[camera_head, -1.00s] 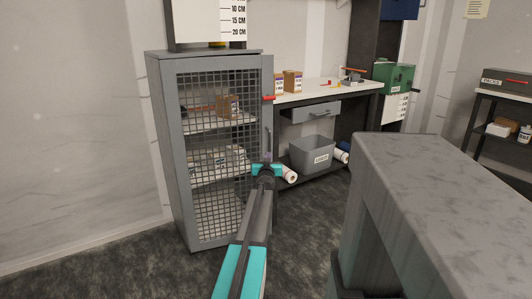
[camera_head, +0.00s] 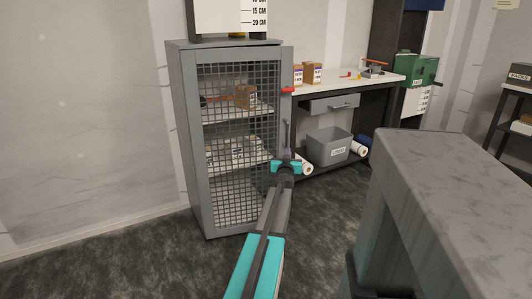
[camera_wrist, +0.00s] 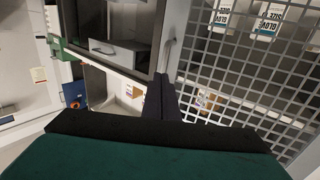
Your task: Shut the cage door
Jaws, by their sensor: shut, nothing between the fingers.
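The cage is a grey metal cabinet (camera_head: 187,130) with a mesh door (camera_head: 240,190) on its front. The door's right edge stands out a little past the cabinet's top right corner, so it looks slightly ajar; the gap itself is not clear. A vertical handle (camera_head: 286,132) sits on the door's right edge and also shows in the wrist view (camera_wrist: 168,52). My gripper (camera_head: 287,158) is shut and empty, in front of the door's right edge just below the handle. In the wrist view its dark fingers (camera_wrist: 160,93) point at the door frame; I cannot tell whether they touch it.
Boxes stand on shelves behind the mesh. A workbench (camera_head: 350,85) with a drawer and a grey bin (camera_head: 328,147) is to the right of the cage. A grey marbled block (camera_head: 445,165) stands close on the right. The floor (camera_head: 130,265) at left is clear.

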